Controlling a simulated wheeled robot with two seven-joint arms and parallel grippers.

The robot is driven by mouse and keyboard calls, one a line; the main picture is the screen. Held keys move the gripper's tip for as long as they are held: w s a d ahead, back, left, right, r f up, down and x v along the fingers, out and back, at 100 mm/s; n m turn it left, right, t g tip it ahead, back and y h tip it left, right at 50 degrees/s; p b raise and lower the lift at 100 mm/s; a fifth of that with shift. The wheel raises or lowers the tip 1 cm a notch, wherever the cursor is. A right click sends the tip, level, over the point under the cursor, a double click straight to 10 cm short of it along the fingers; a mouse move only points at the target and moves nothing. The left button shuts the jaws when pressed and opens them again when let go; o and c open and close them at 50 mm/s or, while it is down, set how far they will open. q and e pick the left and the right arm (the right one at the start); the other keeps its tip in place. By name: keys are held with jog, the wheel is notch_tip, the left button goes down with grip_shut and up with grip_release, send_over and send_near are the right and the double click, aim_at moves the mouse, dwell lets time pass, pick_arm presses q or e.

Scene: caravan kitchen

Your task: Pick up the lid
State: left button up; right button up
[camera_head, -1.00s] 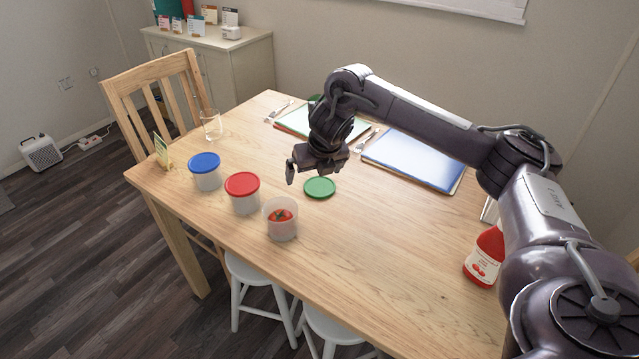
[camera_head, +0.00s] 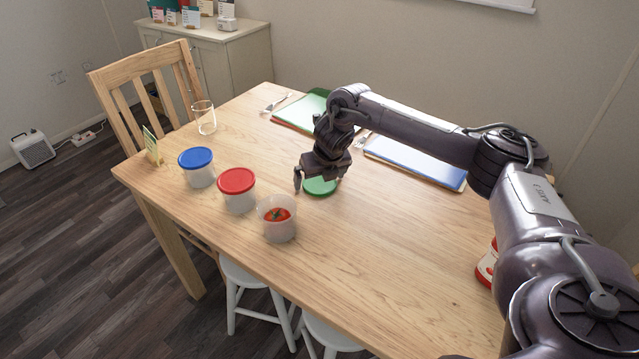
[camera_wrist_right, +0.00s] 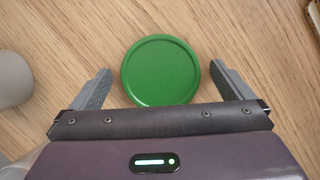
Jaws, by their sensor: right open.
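The green lid (camera_head: 320,187) lies flat on the wooden table, partly hidden behind my right gripper in the head view. In the right wrist view the round green lid (camera_wrist_right: 161,71) lies between the two spread fingers, just beyond the palm. My right gripper (camera_head: 308,181) is open, points down and is close to the lid. In the wrist view its fingers (camera_wrist_right: 163,88) stand on either side of the lid, with a gap on each side. My left gripper is not in view.
An open container with a tomato (camera_head: 278,226) stands in front of the lid. Red-lidded (camera_head: 238,196) and blue-lidded (camera_head: 198,174) tubs stand to its left. A glass (camera_head: 204,118) is farther back. Blue (camera_head: 420,158) and green (camera_head: 303,108) placemats lie behind.

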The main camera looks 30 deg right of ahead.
jog(key=c, duration=0.9)
jog(key=shift+r, duration=0.1)
